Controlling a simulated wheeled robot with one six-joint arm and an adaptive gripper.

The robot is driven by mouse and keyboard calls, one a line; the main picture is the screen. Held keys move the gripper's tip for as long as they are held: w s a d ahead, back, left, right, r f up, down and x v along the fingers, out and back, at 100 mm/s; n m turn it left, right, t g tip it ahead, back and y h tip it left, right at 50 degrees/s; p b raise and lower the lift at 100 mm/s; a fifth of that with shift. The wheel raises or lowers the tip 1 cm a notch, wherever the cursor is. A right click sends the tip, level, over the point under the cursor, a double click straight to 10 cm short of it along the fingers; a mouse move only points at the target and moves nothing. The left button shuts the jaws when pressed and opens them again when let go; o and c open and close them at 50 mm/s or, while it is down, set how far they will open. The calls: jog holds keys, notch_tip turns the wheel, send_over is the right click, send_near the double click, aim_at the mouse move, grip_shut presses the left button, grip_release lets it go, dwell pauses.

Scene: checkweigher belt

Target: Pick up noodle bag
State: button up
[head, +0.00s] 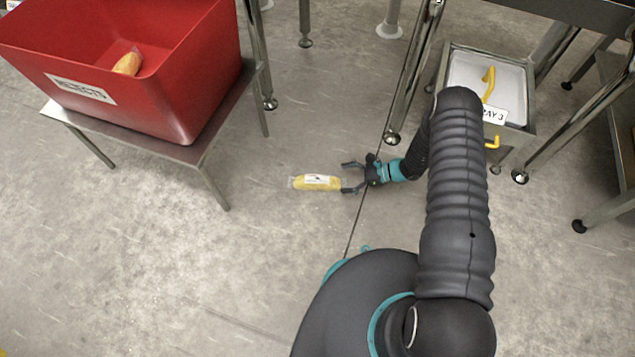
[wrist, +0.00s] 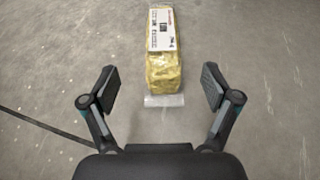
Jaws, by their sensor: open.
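The noodle bag (head: 318,182) is a yellow pack with a white label and clear ends. It lies on the grey floor in the middle of the head view. In the wrist view the noodle bag (wrist: 164,62) lies ahead of my gripper, lengthwise, with its near clear end close to the gap between the fingertips. My gripper (head: 350,177) is just to the right of the bag, low near the floor. In the wrist view my gripper (wrist: 162,88) is open and empty, one finger on each side of the bag's line. I cannot tell its exact height above the floor.
A red bin (head: 195,75) marked as rejects stands on a metal stand (head: 215,125) at upper left, with a yellow-orange pack (head: 128,63) inside. A tray (head: 513,80) labelled TRAY 3 with a yellow handle is at upper right. Metal legs stand nearby. Floor at lower left is clear.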

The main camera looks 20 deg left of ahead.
aim_at(330, 180)
jog(key=shift+x, duration=4.35)
jog(key=shift+w+f, duration=0.1)
jog(key=shift+w, duration=0.05)
jog(key=c, duration=1.5)
jog(key=shift+o, duration=0.2)
